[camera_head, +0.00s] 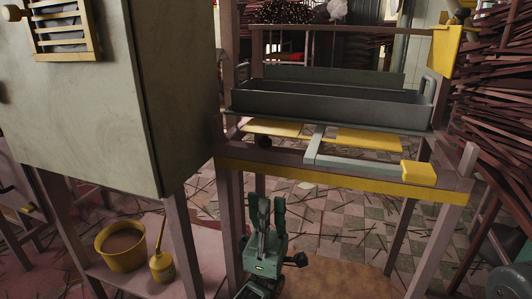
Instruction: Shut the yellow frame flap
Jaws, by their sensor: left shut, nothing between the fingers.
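A yellow frame flap (93,42) with slats across its opening sits on the front of a grey cabinet (110,110) at the upper left. Its top is cut off by the picture edge. I cannot tell how far the flap stands open. My left gripper (265,203), dark green, points up at the lower middle, to the right of the cabinet and well below the flap. It is shut and empty, apart from the flap. My right gripper is not in view.
A stand with a grey trough (330,103) and a yellow front rail (340,183) rises behind and right of my gripper. A yellow pot (122,258) and yellow oil can (161,266) stand on a low shelf under the cabinet. Brown sticks (495,95) are piled at the right.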

